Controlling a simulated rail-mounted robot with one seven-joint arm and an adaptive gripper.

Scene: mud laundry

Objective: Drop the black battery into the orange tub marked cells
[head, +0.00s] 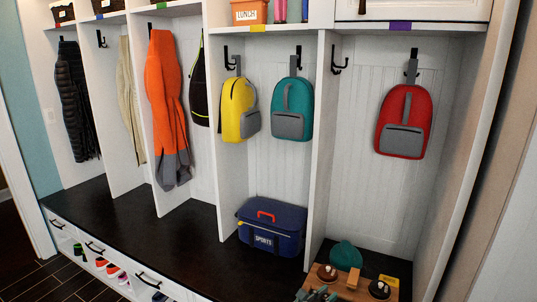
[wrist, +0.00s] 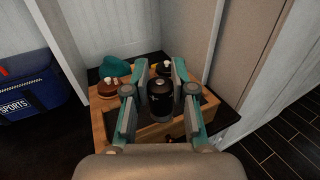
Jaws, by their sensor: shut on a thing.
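My gripper (wrist: 160,84) has teal and grey fingers, one on each side of a black, rounded cylindrical thing that looks like the black battery (wrist: 160,94), and is shut on it. It is above a wooden board or box top (wrist: 103,122) at the right end of the bench. In the head view what look like my gripper's teal fingers (head: 318,295) show at the bottom edge; the battery cannot be made out there. No orange tub marked cells can be read in either view. An orange tub (head: 249,12) on the upper shelf is marked LUNCH.
The wooden top (head: 351,287) carries dark round things with pale tops (head: 327,272). A teal hat (head: 346,255) and a yellow item (head: 389,281) are close by. A blue SPORTS bag (head: 271,222) stands left, past a white divider (head: 319,150). The dark bench (head: 160,235) is clear further left.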

